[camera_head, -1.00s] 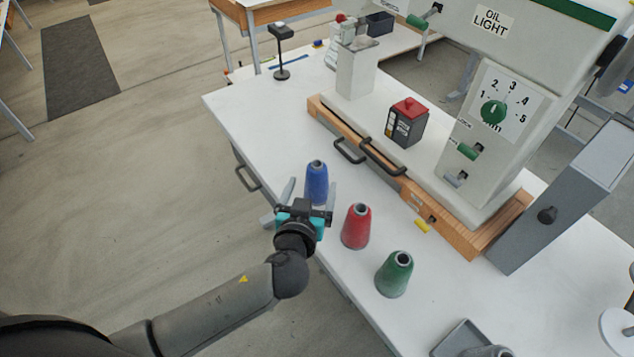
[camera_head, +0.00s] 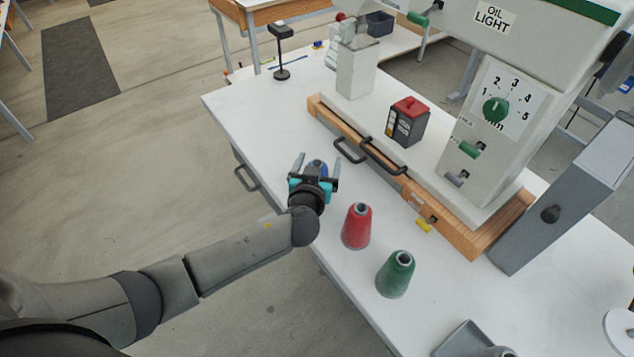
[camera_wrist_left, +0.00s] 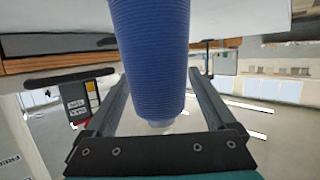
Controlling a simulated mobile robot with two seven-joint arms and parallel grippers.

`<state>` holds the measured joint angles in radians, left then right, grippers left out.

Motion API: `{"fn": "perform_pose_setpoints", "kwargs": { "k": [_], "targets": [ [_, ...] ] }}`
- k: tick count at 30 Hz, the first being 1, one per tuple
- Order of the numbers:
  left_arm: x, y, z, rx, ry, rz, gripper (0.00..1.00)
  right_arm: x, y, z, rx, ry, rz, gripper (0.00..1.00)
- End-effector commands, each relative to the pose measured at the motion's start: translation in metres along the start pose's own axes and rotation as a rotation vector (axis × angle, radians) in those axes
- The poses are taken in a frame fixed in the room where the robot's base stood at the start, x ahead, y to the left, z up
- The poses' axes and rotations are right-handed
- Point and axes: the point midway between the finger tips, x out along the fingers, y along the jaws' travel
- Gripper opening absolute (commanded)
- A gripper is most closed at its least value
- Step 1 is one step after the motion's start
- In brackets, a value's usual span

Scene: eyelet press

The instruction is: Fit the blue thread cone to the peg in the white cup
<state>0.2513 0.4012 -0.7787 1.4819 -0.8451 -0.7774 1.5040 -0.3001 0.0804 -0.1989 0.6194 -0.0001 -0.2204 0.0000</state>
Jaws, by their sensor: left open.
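The blue thread cone (camera_head: 317,163) stands on the white table, mostly hidden behind my left gripper (camera_head: 316,166) in the head view. In the left wrist view the blue cone (camera_wrist_left: 152,60) shows large and upside down, between the two spread fingers. The left gripper is open, with one finger on each side of the cone and a visible gap on at least one side. The white cup and its peg cannot be made out for sure; a white round part (camera_head: 619,331) shows at the right edge. My right gripper is not in view.
A red cone (camera_head: 356,227) and a green cone (camera_head: 395,275) stand to the right of my gripper. The press base with wooden edge (camera_head: 365,150) and black handles lies behind. A red-and-black box (camera_head: 407,122) sits on it. A grey tray (camera_head: 462,340) is at the bottom.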

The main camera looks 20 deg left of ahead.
Motion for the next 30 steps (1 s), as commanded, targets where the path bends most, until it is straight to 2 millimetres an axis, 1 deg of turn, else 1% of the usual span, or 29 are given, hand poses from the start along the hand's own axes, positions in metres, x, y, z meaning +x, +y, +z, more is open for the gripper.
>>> {"fn": "perform_pose_setpoints", "kwargs": {
  "k": [2,9,30],
  "targets": [
    [0.0029,0.0003,-0.0005,-0.001,0.001,0.001,0.9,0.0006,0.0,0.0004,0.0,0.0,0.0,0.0],
    [0.0029,0.0003,-0.0003,-0.002,0.0,0.001,0.88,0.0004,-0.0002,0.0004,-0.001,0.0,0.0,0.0],
    [0.0027,-0.0001,0.0001,-0.001,-0.001,0.0,0.1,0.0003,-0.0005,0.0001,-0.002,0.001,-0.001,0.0]
  ]
}}
